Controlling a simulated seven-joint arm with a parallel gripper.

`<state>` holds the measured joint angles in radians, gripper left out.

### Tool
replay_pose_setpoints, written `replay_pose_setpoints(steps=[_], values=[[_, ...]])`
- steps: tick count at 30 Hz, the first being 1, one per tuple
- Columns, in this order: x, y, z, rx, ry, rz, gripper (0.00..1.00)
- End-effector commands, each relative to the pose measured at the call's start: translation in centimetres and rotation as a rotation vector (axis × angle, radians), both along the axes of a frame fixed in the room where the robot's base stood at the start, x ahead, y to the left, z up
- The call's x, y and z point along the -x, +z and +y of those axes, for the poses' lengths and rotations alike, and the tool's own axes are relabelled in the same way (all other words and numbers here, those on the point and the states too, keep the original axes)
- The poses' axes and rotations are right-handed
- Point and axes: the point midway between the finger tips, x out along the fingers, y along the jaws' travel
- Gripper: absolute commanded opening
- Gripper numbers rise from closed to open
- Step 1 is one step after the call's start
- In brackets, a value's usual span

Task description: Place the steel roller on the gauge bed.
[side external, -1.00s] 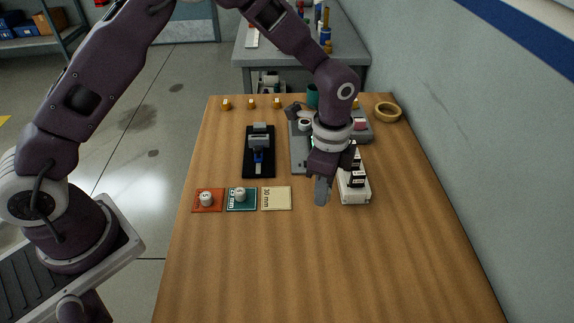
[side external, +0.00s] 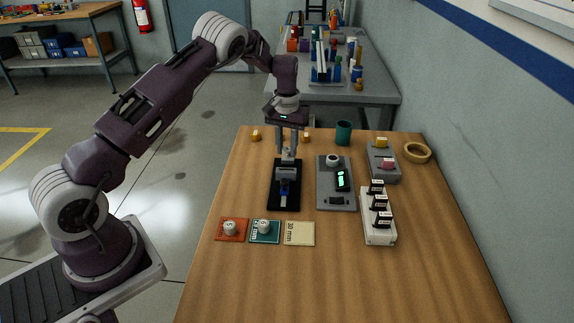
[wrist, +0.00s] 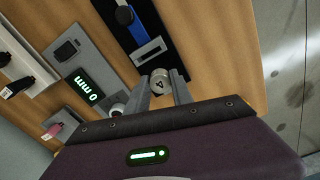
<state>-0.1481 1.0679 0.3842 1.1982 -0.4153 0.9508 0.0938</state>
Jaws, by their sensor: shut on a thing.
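My gripper (side external: 288,152) points down at the far end of the black board, with its fingers closed around a short pale grey steel roller. The roller (wrist: 159,83) shows its end face marked "4" between my fingertips in the wrist view. The black board (side external: 272,200) carries a grey block (side external: 286,172) and a blue part (side external: 284,188). To its right lies a grey gauge plate (side external: 325,194) with a lit display; the display (wrist: 87,86) reads "0 mm" in the wrist view. I cannot tell whether the roller touches the board.
Two numbered rollers stand on the orange card (side external: 222,237) and teal card (side external: 257,238); the cream card (side external: 299,234) is empty. A white rack (side external: 378,236) with black-labelled pieces, a green cup (side external: 343,132) and a tan ring (side external: 417,152) stand right. The near table is clear.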

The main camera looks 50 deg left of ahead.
Motion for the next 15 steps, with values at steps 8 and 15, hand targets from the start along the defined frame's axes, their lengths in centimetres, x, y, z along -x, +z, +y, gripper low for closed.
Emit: replay_pose_setpoints(steps=[8,15], values=[[0.1,-4.3,0.0,-0.001,-0.003,0.003,0.00],[0.0,-5.3,-0.1,-0.001,-0.005,-0.002,0.00]])
